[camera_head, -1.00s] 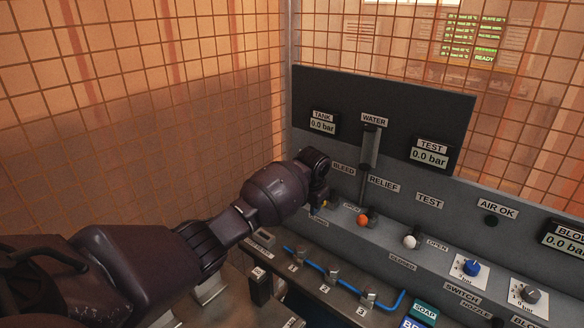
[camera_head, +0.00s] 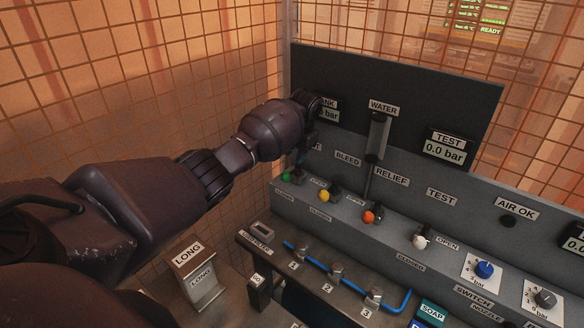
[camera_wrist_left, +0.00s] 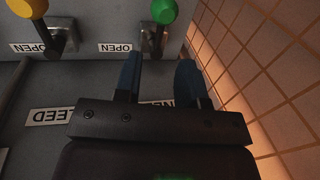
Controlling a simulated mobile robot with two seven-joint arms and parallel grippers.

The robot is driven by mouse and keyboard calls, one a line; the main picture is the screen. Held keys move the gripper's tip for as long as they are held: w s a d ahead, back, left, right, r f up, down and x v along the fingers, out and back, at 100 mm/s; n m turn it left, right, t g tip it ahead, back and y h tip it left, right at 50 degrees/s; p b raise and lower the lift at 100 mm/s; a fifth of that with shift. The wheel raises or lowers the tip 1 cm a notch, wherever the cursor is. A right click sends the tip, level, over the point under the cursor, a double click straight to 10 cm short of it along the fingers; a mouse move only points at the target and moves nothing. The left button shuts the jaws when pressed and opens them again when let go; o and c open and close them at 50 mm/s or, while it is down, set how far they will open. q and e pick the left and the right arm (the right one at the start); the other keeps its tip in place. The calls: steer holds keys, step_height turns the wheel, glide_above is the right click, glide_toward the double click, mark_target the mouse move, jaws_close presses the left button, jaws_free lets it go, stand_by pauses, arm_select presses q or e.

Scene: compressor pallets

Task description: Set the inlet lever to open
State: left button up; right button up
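The inlet lever is the one with the green knob (camera_head: 287,177), at the left end of the lever row in the head view. In the left wrist view its green knob (camera_wrist_left: 164,12) is at the top, with an OPEN label (camera_wrist_left: 114,47) beside its base. My left gripper (camera_head: 301,158) is just above and behind the green knob, near the panel. In the left wrist view my left gripper (camera_wrist_left: 158,62) has its two blue fingers apart, with nothing between them. The green knob is beyond the fingertips. The inlet name label is partly hidden by the gripper. My right gripper is out of view.
A lever with a yellow knob (camera_head: 323,196) stands beside the inlet lever, then an orange knob (camera_head: 369,217) and a white knob (camera_head: 420,242). The upright panel (camera_head: 420,85) stands behind. A mesh fence (camera_head: 140,80) is close on the left.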

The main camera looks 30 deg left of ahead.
mark_target(292, 173)
arm_select(q)
steer(key=f, duration=0.3)
steer(key=a+f, duration=0.1)
steer(key=f, duration=0.2)
steer(key=shift+w+a+f, duration=0.1)
steer(key=shift+a+f, duration=0.05)
steer(key=shift+f, duration=0.2)
jaws_close()
